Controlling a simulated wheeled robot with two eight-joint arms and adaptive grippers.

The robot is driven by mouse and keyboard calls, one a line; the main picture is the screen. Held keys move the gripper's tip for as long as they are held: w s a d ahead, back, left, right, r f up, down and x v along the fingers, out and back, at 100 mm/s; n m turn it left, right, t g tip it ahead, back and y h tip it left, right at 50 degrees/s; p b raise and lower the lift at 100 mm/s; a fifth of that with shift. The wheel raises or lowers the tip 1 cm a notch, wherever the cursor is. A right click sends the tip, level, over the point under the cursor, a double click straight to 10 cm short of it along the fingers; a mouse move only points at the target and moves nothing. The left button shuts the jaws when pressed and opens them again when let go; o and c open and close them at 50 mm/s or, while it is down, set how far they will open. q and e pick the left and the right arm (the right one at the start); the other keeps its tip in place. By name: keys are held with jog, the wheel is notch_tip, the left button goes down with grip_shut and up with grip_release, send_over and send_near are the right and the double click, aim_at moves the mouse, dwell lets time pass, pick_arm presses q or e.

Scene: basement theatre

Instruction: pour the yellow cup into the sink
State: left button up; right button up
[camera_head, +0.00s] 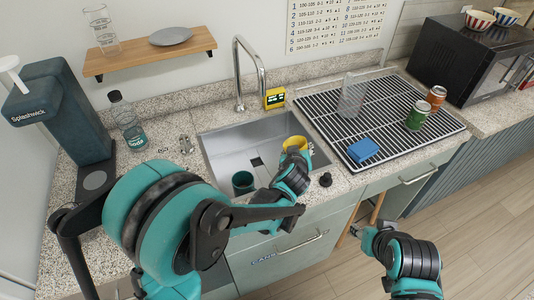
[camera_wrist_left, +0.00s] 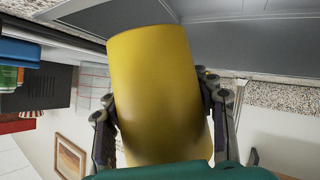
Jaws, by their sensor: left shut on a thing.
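The yellow cup (camera_head: 295,143) is over the right part of the metal sink (camera_head: 225,150). My left gripper (camera_head: 294,160) is shut on the yellow cup, which fills the middle of the left wrist view (camera_wrist_left: 155,85) with a finger on each side. The gripper partly hides the cup in the head view, and I cannot tell its exact tilt or what is inside. My right gripper (camera_head: 366,237) is empty, low in front of the counter; its finger gap is too small to make out.
A dark teal cup (camera_head: 243,182) is in the sink. The faucet (camera_head: 240,70) rises behind it. A bottle (camera_head: 127,120) stands left.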

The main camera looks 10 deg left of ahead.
aim_at(288, 145)
pick_arm(q)
jog(key=n+h, duration=0.2)
jog(key=a+f+n+h, duration=0.1)
jog(key=n+h, duration=0.1)
jog(key=a+n+g+h, duration=0.1)
jog(key=h, duration=0.1)
jog(key=shift+w+f+n+p, duration=0.15)
jog(key=shift+w+n+p, duration=0.05)
jog(key=shift+n+p, duration=0.2)
dwell(0.5)
jog(key=shift+w+a+r+n+h, duration=0.1)
jog(key=shift+a+r+n+h, duration=0.2)
jog(key=shift+a+n+h, duration=0.1)
jog(key=shift+w+a+r+n+h+b, duration=0.1)
jog(key=shift+a+r+n+h+b, duration=0.2)
jog(key=shift+b, duration=0.15)
jog(key=shift+a+r+n+h+b, duration=0.1)
jog(key=shift+r+n+h+b, duration=0.3)
jog(key=shift+n+h, duration=0.15)
dwell(0.5)
